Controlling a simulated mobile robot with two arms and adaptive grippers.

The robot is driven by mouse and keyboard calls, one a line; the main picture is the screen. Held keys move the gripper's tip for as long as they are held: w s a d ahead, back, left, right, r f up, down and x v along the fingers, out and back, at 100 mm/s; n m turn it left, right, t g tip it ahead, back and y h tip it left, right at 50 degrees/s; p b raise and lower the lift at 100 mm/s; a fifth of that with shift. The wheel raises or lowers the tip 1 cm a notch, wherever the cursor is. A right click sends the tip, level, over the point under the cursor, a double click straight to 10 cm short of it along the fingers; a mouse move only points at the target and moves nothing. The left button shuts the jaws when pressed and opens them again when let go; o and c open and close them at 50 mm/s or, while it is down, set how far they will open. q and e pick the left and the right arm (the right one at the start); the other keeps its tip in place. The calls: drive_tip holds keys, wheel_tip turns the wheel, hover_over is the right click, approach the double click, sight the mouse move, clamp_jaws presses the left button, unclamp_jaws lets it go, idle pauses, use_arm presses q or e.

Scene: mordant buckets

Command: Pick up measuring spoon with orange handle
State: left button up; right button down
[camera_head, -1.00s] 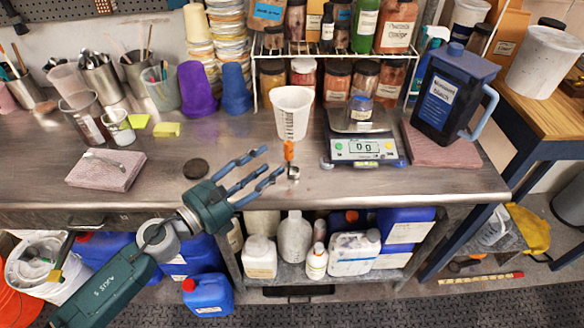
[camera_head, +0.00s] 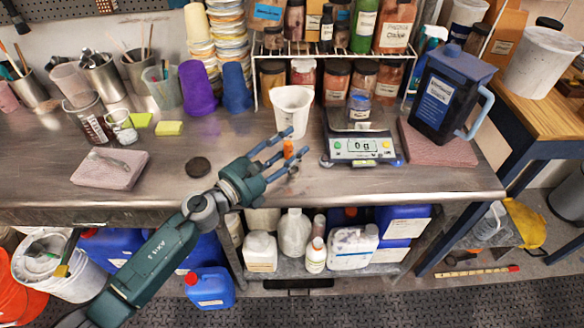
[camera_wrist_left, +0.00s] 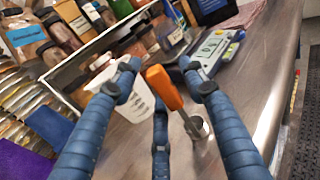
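The measuring spoon with the orange handle (camera_head: 288,149) is on the metal workbench, its handle pointing up, in front of the white beaker. In the left wrist view its orange handle (camera_wrist_left: 165,88) rises between my fingers and its small metal cup (camera_wrist_left: 198,127) is low on the bench. My left gripper (camera_head: 299,147) is open, with its fingers spread around the handle and partly hiding the spoon in the head view. In the left wrist view gaps show between the handle and the outer fingers of the gripper (camera_wrist_left: 158,68). My right gripper is not in view.
A white beaker (camera_head: 293,108) stands just behind the spoon. A scale (camera_head: 362,147) bearing a small jar is close on the right, with a blue-lidded dark jug (camera_head: 450,95) beyond. A wire rack (camera_head: 262,60) of jars stands behind.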

use_arm(q)
drive_tip(key=c, duration=0.7)
drive_tip(key=shift+c, duration=0.7)
wheel_tip(320, 180, up, 20)
drive_tip(key=p, duration=1.1)
